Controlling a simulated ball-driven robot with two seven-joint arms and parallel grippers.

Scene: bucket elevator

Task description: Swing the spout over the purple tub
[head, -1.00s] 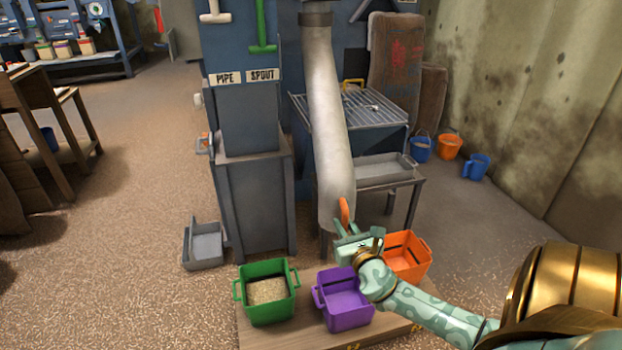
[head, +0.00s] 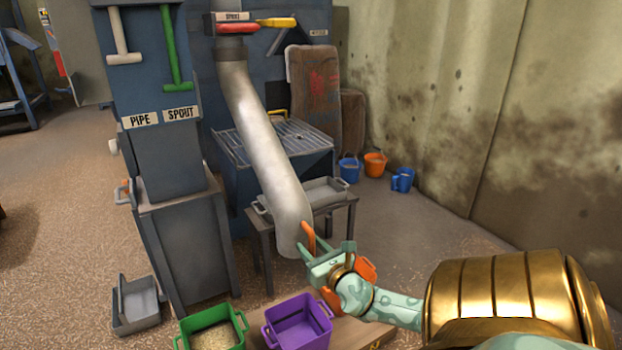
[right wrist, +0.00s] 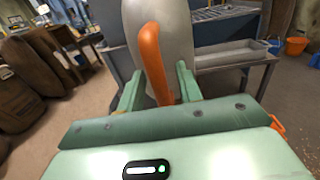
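The grey spout (head: 265,150) hangs down to the right in the head view. Its open lower end is above and behind the purple tub (head: 297,322) in the picture; I cannot tell if it is directly over it. The tub looks empty. An orange handle (head: 308,238) sticks out near the spout's lower end. My right gripper (head: 333,250) is at this handle. In the right wrist view the handle (right wrist: 152,62) stands between the spread fingers (right wrist: 160,88), with a gap showing on the left. My left gripper is not in view.
A green tub (head: 240,325) with grain stands left of the purple tub. An orange tub (head: 366,268) is partly hidden behind my right gripper. A grey tray (head: 325,190) on a bench and a grey cabinet (head: 190,250) stand behind. Small buckets (head: 375,163) stand by the wall.

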